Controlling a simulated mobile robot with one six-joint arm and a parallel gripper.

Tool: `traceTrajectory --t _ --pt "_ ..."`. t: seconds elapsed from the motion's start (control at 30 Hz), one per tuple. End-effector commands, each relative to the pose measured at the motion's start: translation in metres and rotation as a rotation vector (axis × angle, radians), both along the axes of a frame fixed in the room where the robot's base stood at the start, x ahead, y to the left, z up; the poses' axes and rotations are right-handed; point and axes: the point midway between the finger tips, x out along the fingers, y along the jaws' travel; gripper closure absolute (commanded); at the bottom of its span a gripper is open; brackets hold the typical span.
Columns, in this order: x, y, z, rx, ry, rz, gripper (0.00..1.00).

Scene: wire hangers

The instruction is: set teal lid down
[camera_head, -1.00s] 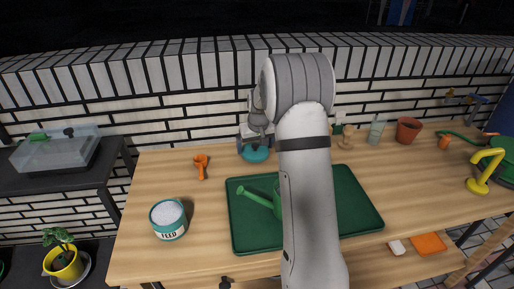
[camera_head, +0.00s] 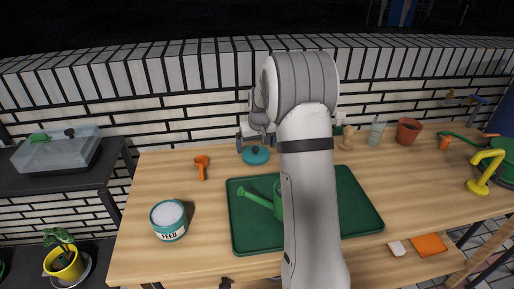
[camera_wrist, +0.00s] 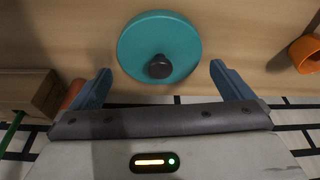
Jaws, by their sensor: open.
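The teal lid (camera_head: 255,156) lies flat on the wooden table near the back edge, left of my arm. In the wrist view the lid (camera_wrist: 158,38) is a teal disc with a dark round knob (camera_wrist: 159,66) on top. My gripper (camera_wrist: 160,80) is open, its two blue-grey fingers apart on either side of the knob and not touching it. In the head view my gripper (camera_head: 256,142) is just above and behind the lid, partly hidden by my wrist. The teal feed tin (camera_head: 168,220) stands open at the front left, white contents showing.
An orange scoop (camera_head: 201,167) lies left of the lid. A green tray (camera_head: 245,238) with a green watering can (camera_head: 262,202) is in front, partly hidden by my arm. A terracotta pot (camera_head: 408,131) stands at the back right.

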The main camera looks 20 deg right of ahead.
Motion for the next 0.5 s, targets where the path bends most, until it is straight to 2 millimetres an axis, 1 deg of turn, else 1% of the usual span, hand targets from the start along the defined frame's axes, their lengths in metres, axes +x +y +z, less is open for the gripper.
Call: traceTrajectory --t 0.03,0.1,0.3,0.4,0.5 --pt "-0.003 0.000 0.013 -0.001 -0.004 0.000 0.00" --pt "-0.007 0.000 0.028 -0.001 -0.005 0.000 0.00" --pt "-0.018 0.001 0.068 -0.001 -0.003 0.000 0.00" --pt "-0.022 0.001 0.082 -0.001 -0.003 -0.001 0.00" --pt "-0.025 0.001 0.091 -0.001 -0.002 -0.001 0.00"
